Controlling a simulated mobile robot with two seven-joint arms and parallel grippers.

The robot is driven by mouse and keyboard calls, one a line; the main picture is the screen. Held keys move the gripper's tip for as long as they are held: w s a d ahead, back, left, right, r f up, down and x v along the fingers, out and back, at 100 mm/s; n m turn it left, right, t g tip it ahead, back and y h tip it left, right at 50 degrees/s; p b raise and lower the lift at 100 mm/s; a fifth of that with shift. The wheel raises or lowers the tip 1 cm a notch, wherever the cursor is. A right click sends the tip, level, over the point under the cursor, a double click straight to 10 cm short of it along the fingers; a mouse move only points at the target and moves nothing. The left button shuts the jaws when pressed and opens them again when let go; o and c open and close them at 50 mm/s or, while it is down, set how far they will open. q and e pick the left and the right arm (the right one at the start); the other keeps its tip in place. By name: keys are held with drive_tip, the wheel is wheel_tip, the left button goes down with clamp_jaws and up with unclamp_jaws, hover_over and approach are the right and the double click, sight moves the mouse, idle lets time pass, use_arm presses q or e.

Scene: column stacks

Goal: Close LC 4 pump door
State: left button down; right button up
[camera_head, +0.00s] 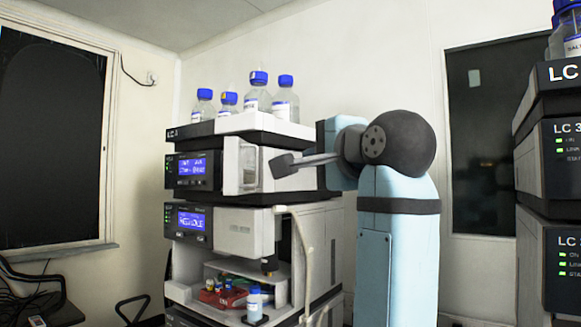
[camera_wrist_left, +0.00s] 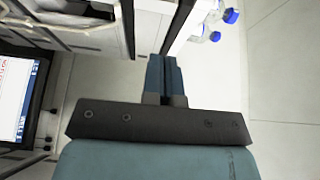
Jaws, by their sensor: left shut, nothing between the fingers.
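The left instrument stack (camera_head: 215,135) has a label that is too small to read surely. Its upper module, with a blue display (camera_head: 192,168), has a pale front section (camera_head: 240,166) to the right of the display. I cannot tell how far any door there stands open. My left gripper (camera_head: 283,165) points left at the right side of this section. Whether it touches is not clear. In the left wrist view my left gripper (camera_wrist_left: 163,74) is shut and empty, with a white panel edge (camera_wrist_left: 181,28) just beyond its fingertips. My right gripper is not in view.
Bottles with blue caps (camera_head: 259,95) stand on top of the stack. The lower module holds an open bay with vials (camera_head: 228,292) and a pale upright edge (camera_head: 306,255) to its right. Another stack (camera_head: 548,200) stands at the far right.

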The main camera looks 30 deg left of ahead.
use_arm(q)
drive_tip(key=s+a+p+x, duration=0.1)
drive_tip(key=s+p+x, duration=0.1)
drive_tip(key=x, duration=1)
drive_tip(key=shift+a+p, duration=0.55)
drive_tip(key=shift+a, duration=0.05)
drive_tip(key=shift+a, duration=0.1)
